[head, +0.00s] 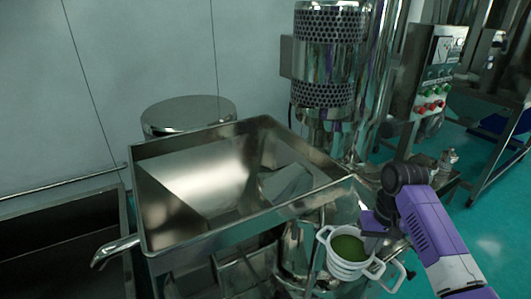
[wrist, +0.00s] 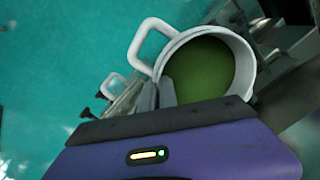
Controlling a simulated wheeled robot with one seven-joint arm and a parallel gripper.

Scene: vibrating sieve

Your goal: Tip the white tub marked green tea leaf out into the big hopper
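The white tub (head: 347,268) stands upright at the lower right of the head view, with green leaf powder inside and looped handles. In the wrist view the tub (wrist: 244,67) fills the upper middle. My gripper (head: 372,226) is at its rim; in the wrist view its fingers (wrist: 158,95) straddle the tub wall, one inside and one outside, and look closed on it. The tub's marking is not readable. The big steel hopper (head: 240,231) is open-topped, left of the tub, with its rim higher than the tub.
A second white handle (head: 394,277) shows beside the tub, its owner unclear. A steel column with perforated bands (head: 328,60) rises behind the hopper. A control box (head: 432,75) is at upper right. A dark trough (head: 60,245) lies left. Green floor (head: 490,240) is open at right.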

